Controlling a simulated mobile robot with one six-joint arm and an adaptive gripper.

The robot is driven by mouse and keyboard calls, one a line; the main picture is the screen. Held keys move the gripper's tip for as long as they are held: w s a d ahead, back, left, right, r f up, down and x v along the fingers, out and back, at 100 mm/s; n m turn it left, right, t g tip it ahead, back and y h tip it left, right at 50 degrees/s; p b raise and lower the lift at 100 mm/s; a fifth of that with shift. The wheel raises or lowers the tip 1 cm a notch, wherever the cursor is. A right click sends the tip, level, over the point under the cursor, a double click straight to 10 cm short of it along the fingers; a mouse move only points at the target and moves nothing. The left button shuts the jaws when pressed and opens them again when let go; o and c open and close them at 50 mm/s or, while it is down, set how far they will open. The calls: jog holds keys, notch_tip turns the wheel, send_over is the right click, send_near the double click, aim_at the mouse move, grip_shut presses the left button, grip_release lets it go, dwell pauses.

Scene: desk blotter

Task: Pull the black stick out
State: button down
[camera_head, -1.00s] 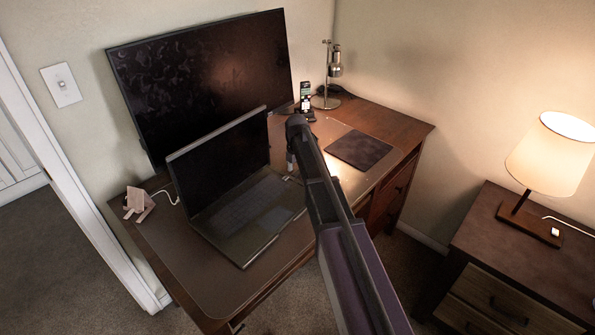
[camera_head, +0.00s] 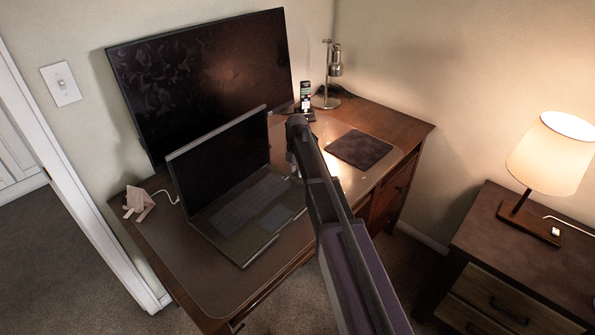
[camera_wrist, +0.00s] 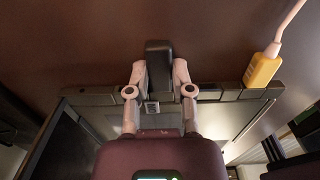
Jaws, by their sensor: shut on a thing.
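The black stick (camera_wrist: 158,60) is upright in the wrist view, between the two fingers of my gripper (camera_wrist: 160,78), which is shut on it. A small pale metal end with dark marks shows below its black body, over the edge of the laptop (camera_wrist: 100,97). I cannot tell whether any of it is still inside a port. In the head view the laptop (camera_head: 235,215) stands open on the desk, and my gripper (camera_head: 292,160) is by its right side. The stick is too small to make out there.
A yellow plug (camera_wrist: 261,68) with a pale cable is at the laptop edge, right of my gripper. A dark pad (camera_head: 358,149), a phone on a stand (camera_head: 305,98) and a metal lamp (camera_head: 335,62) are on the desk. A monitor (camera_head: 205,75) stands behind the laptop.

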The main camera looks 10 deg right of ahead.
jog(key=shift+w+d, duration=0.15)
jog(key=shift+w+d, duration=0.25)
jog(key=shift+d, duration=0.05)
jog(key=shift+w+d, duration=0.45)
jog(key=shift+d, duration=0.05)
jog(key=shift+w+d, duration=0.45)
jog(key=shift+d, duration=0.1)
jog(key=shift+w+d, duration=0.45)
jog(key=shift+d, duration=0.05)
jog(key=shift+w+d, duration=0.2)
jog(key=shift+d, duration=0.1)
jog(key=shift+d, duration=0.1)
jog(key=shift+r, duration=0.1)
jog(key=shift+r+p, duration=1.9)
jog(key=shift+p, duration=0.1)
